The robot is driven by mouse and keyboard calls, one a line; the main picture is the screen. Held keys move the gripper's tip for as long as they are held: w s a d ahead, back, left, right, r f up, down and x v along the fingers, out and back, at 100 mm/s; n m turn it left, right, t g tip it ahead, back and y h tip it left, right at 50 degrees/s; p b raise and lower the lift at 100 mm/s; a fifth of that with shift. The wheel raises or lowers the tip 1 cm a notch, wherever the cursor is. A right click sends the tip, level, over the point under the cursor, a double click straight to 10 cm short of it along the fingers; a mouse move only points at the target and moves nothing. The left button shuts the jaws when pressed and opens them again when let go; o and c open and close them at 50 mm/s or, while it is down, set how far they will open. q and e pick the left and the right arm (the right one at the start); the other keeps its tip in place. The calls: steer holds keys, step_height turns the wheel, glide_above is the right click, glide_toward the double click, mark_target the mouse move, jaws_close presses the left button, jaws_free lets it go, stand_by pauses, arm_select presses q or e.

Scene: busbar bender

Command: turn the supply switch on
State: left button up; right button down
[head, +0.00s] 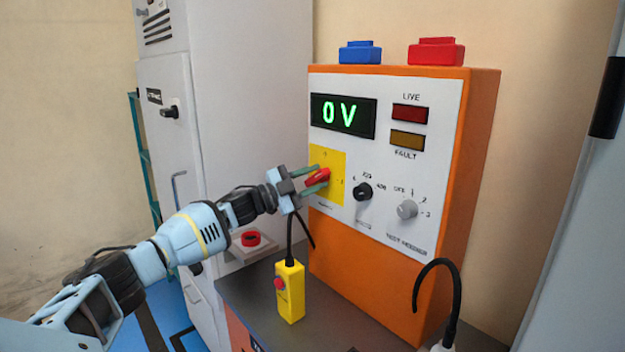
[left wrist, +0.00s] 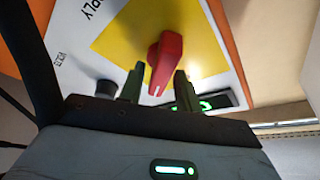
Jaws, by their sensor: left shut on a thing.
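The supply switch is a red rotary handle (head: 318,179) on a yellow square plate (head: 328,158) at the left of the orange box's white panel. In the left wrist view the red handle (left wrist: 165,62) stands between the two fingers, its white mark pointing toward the gripper. My left gripper (head: 312,181) is shut on the handle, with one finger on each side. The display (head: 343,115) reads 0 V in green. The label at the plate is partly hidden by the gripper. My right gripper is not in view.
The panel also has a black knob (head: 362,191), a grey knob (head: 407,209), and dark red (head: 409,113) and amber (head: 407,140) lamps. A yellow pendant (head: 290,291) stands on the dark bench below my left gripper. A grey cabinet (head: 230,90) stands behind at left.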

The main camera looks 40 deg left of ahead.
arm_select(q)
steer(key=m+g, duration=0.1)
steer(key=m, duration=0.2)
steer(key=shift+r, duration=0.15)
steer(key=m+g+p, duration=0.1)
steer(key=m, duration=0.1)
steer(key=shift+m, duration=0.4)
steer(key=shift+m+g, duration=0.6)
steer(key=shift+m, duration=0.5)
steer(key=shift+f+p, duration=0.25)
steer(key=shift+p, duration=0.05)
steer(key=o, duration=0.6)
steer(key=shift+o, duration=0.2)
